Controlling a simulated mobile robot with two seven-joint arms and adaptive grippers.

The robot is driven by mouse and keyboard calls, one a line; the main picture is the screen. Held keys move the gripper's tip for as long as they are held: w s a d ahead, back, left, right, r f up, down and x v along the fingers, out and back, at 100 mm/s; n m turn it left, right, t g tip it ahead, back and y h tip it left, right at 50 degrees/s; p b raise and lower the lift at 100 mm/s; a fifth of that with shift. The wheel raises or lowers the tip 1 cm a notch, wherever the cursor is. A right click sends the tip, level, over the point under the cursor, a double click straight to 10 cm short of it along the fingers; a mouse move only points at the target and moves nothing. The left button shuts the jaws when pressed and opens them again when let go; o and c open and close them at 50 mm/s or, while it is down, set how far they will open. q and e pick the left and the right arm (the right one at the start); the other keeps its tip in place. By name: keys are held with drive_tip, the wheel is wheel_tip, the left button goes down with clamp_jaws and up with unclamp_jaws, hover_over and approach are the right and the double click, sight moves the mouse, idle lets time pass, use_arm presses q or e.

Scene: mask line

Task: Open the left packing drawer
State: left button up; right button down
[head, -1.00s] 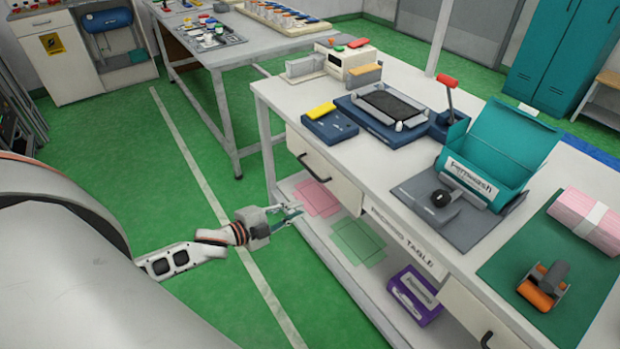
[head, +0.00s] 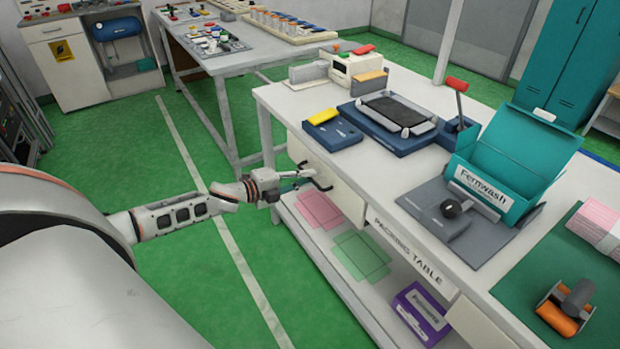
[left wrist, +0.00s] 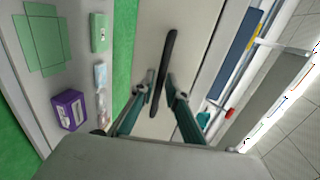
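The left packing drawer (head: 343,188) is a pale front under the left end of the packing table, and it looks shut. Its dark bar handle (head: 321,182) also shows in the left wrist view (left wrist: 170,48). My left gripper (head: 304,180) is at this handle. In the left wrist view, the two fingers of my left gripper (left wrist: 161,80) stand apart, one on each side of the handle, with small gaps visible. Whether either finger touches the bar is hard to tell. My right gripper is not in view.
The packing table (head: 286,103) carries a blue tray unit (head: 385,132), a red-knobbed lever (head: 457,85) and a teal Fernwash box (head: 520,150). A lower shelf (head: 345,285) holds a purple box (head: 422,312). Green floor (head: 180,275) left of the table is clear.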

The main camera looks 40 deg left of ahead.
use_arm(q)
drive_tip(key=shift+w+d+f, duration=0.1)
drive_tip(key=shift+w+d, duration=0.1)
drive_tip(key=shift+w, duration=0.35)
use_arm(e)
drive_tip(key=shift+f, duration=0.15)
use_arm(q)
clamp_jaws()
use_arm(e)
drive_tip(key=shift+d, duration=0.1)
